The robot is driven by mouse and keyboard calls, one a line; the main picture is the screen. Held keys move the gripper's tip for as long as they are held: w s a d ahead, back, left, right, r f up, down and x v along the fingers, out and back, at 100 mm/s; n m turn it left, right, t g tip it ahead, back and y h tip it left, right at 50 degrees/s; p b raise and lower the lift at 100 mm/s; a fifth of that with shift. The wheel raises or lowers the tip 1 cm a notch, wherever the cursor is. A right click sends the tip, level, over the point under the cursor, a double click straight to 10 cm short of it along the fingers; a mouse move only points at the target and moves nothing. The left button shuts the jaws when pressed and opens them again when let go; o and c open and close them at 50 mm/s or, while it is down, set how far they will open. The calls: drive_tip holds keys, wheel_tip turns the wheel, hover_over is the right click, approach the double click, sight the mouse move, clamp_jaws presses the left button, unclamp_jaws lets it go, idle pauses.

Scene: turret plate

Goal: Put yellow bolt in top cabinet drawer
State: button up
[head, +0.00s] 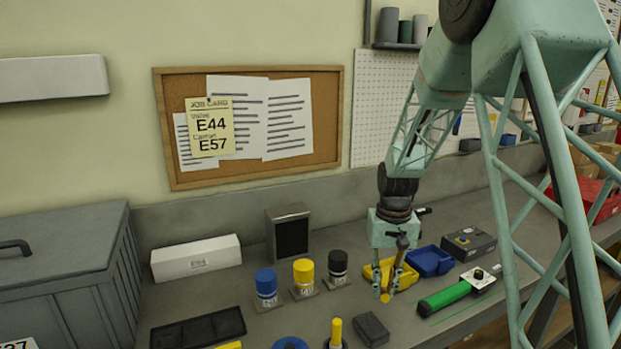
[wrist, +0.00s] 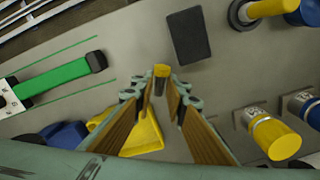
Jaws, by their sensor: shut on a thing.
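My gripper (head: 390,288) points down over the bench, in front of the yellow bin. It is shut on the yellow bolt (head: 385,297), whose yellow end shows at the fingertips. In the wrist view the bolt (wrist: 162,72) sits between the two fingertips of my gripper (wrist: 161,88); its lower part is hard to make out. I cannot tell whether it touches the bench. A large grey cabinet-like box (head: 65,262) with a dark handle stands at the far left, partly cut off. No open drawer shows in either view.
Blue, yellow and black capped cylinders (head: 304,277) stand left of my gripper. A yellow bin (head: 377,272) and a blue bin (head: 431,261) lie behind and right. A green-handled tool (head: 444,297) lies right. A dark block (head: 371,329) and a black tray (head: 198,328) lie in front.

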sight(385, 293)
drive_tip(key=shift+s+f, duration=0.1)
drive_tip(key=shift+s, duration=0.1)
idle(0.4)
wheel_tip(385, 293, up, 13)
drive_tip(key=shift+s, duration=0.25)
drive_tip(key=shift+d, duration=0.1)
idle(0.5)
